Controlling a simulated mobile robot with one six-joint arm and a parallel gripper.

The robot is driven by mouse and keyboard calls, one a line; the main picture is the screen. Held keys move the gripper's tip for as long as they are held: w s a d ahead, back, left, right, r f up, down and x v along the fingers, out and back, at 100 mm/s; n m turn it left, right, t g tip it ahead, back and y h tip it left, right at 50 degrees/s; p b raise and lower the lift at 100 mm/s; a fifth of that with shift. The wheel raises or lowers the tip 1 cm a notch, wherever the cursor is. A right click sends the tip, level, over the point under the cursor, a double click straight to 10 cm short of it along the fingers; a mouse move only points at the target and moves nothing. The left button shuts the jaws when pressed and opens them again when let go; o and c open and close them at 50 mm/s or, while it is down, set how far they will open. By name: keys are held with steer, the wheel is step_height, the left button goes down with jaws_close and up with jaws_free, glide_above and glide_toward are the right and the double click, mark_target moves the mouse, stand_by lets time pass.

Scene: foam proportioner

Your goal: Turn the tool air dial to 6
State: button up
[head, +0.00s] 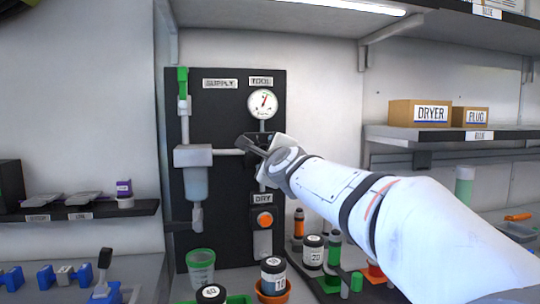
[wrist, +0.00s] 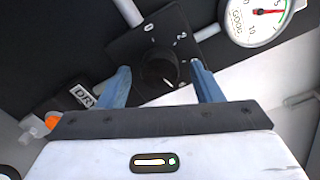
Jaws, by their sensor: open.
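The tool air dial is a black round knob (wrist: 156,72) on a dark square plate with white numbers, in the wrist view; a 0 and a 2 can be read. My gripper (wrist: 160,78) is open, with one blue finger on each side of the knob and gaps showing between. A white mark shows on the knob's lower right; the number it points at cannot be read. In the head view my gripper (head: 255,146) is in front of the dial's place below the TOOL gauge (head: 262,103) and hides most of the dial. The gauge also shows in the wrist view (wrist: 258,14), with a red needle.
A filter bowl (head: 196,175) and pipe are left of my gripper on the black panel (head: 225,115). An orange button (head: 265,221) under a DRY label is below. Labelled jars (head: 273,277) stand on the bench beneath. A shelf with boxes (head: 419,113) is at right.

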steer(key=v, duration=0.7)
steer(key=shift+s, duration=0.4)
steer(key=shift+d, duration=0.1)
